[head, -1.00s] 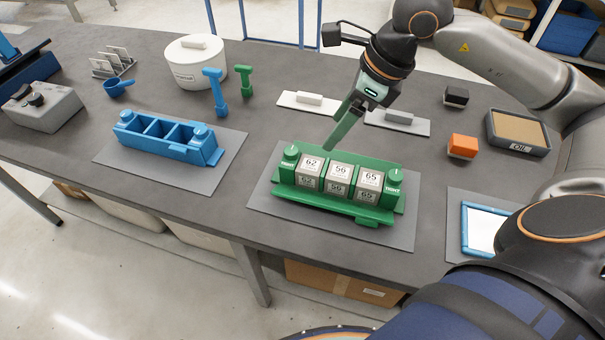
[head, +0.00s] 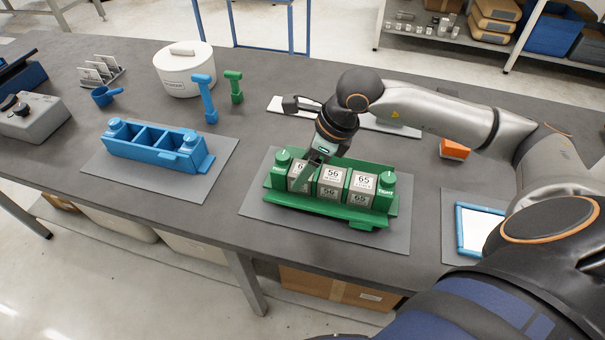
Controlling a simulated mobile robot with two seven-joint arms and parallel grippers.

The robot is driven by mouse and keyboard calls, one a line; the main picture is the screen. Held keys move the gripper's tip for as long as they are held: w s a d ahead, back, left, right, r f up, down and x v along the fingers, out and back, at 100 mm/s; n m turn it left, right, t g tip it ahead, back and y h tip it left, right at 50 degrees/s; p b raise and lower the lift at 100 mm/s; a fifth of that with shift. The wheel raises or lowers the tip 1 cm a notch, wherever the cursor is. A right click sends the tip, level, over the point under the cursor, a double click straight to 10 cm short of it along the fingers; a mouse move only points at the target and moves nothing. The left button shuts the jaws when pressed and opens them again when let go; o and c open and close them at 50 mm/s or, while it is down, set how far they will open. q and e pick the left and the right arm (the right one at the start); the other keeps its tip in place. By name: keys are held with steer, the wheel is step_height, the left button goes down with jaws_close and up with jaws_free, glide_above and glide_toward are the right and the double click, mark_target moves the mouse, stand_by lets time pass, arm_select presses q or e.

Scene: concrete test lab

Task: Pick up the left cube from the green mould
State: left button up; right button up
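The green mould (head: 335,206) sits on a grey mat, with three grey cubes in a row in its compartments. The left cube (head: 295,178) is partly covered by my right gripper (head: 304,180), whose fingers reach down over its top and front. The middle cube (head: 332,182) is labelled 56 and the right cube (head: 361,187) is labelled 65. The left cube still sits in its compartment. I cannot tell whether the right fingers are closed on it. My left gripper is not in view.
A blue mould (head: 158,148) with empty compartments stands on a grey mat to the left. A white lidded pot (head: 184,72), a blue tool (head: 205,98) and a green tool (head: 234,87) stand behind. An orange block (head: 455,149) and a blue-framed panel (head: 478,230) lie to the right.

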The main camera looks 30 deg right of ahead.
steer(key=shift+w+a+f, duration=0.2)
steer(key=shift+f, duration=0.4)
jaws_close()
steer(key=shift+r, duration=0.1)
